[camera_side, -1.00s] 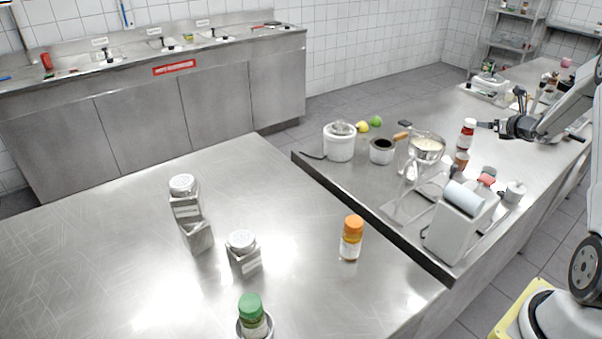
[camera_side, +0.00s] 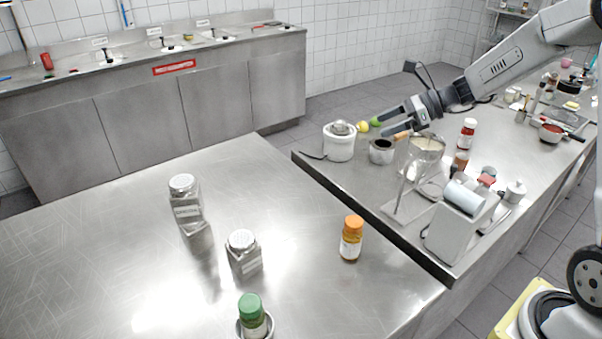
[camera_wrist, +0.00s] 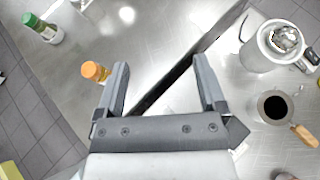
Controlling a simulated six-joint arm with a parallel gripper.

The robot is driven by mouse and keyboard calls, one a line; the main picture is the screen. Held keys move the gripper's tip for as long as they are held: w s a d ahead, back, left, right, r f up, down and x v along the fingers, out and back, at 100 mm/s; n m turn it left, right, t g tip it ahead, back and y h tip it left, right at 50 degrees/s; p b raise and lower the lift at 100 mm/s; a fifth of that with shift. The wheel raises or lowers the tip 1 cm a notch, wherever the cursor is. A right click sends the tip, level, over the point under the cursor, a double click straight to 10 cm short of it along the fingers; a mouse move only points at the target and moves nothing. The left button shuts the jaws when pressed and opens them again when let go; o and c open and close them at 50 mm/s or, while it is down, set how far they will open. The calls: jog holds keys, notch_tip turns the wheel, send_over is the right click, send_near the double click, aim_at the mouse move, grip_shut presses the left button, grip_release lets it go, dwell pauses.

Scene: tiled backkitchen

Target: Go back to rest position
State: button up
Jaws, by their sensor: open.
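My gripper (camera_side: 386,125) is open and empty. No object is held.
The near table (camera_side: 90,260) bears an orange-capped bottle (camera_side: 351,240), a green-capped bottle (camera_side: 253,318) and two glass shakers (camera_side: 185,205).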

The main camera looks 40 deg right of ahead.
jog(key=s+a+f+n+g+h, duration=0.2)
jog(key=s+a+f+n+h, duration=0.2)
jog(key=s+n, duration=0.5)
jog(key=s+a+f+n+g+h, duration=0.3)
jog(key=s+n, duration=0.6)
jog(key=n, duration=0.8)
notch_tip(320, 180, down, 4)
jog(key=shift+a+r+h, duration=0.1)
jog(key=shift+a+h, duration=0.75)
jog(key=shift+h, duration=0.25)
